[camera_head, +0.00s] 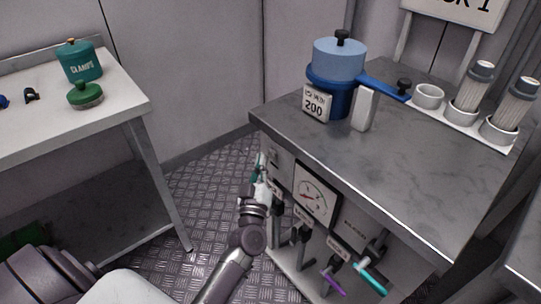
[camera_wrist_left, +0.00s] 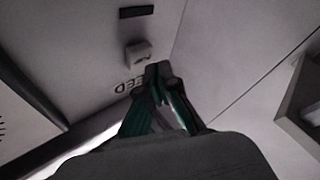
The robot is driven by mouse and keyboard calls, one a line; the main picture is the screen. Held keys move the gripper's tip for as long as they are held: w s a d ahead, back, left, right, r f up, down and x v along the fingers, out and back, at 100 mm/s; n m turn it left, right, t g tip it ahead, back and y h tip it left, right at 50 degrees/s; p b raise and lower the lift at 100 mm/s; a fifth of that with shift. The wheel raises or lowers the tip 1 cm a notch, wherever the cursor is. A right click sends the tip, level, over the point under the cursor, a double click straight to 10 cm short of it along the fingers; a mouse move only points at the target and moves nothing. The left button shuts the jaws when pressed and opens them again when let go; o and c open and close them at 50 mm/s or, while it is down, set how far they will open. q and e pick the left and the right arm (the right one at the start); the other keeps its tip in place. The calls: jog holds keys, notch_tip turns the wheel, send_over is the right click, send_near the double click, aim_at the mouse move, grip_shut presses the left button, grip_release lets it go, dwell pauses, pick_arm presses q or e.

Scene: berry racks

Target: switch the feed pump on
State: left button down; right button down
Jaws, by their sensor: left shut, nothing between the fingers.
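My left gripper (camera_head: 259,170) is at the left end of the front panel under the grey bench, its green fingers shut with nothing between them. In the left wrist view the shut fingertips (camera_wrist_left: 158,70) are just beside a small pale switch block (camera_wrist_left: 138,53) on the panel. I cannot tell whether they touch it. A label ending in "EED" (camera_wrist_left: 128,84) is beside the block, partly hidden by the fingers. A dark slot (camera_wrist_left: 136,12) is on the panel beyond the switch. In the head view the gripper and arm hide part of this panel. My right gripper is not in view.
The panel carries a gauge (camera_head: 314,194), a purple-handled valve (camera_head: 334,283) and a teal-handled valve (camera_head: 371,278). The bench (camera_head: 420,170) bears a blue pot (camera_head: 338,62) and filter cartridges (camera_head: 470,88). A white table (camera_head: 110,108) stands left, with free floor (camera_head: 205,195) between.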

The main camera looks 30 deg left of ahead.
pick_arm(q)
jog(key=shift+w+d, duration=0.3)
jog(key=shift+w, duration=0.3)
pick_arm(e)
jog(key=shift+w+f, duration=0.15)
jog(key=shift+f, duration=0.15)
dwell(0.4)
pick_arm(q)
jog(key=shift+s, duration=0.1)
jog(key=shift+s+a+p, duration=0.35)
jog(key=shift+s+p, duration=0.1)
jog(key=shift+s, duration=0.3)
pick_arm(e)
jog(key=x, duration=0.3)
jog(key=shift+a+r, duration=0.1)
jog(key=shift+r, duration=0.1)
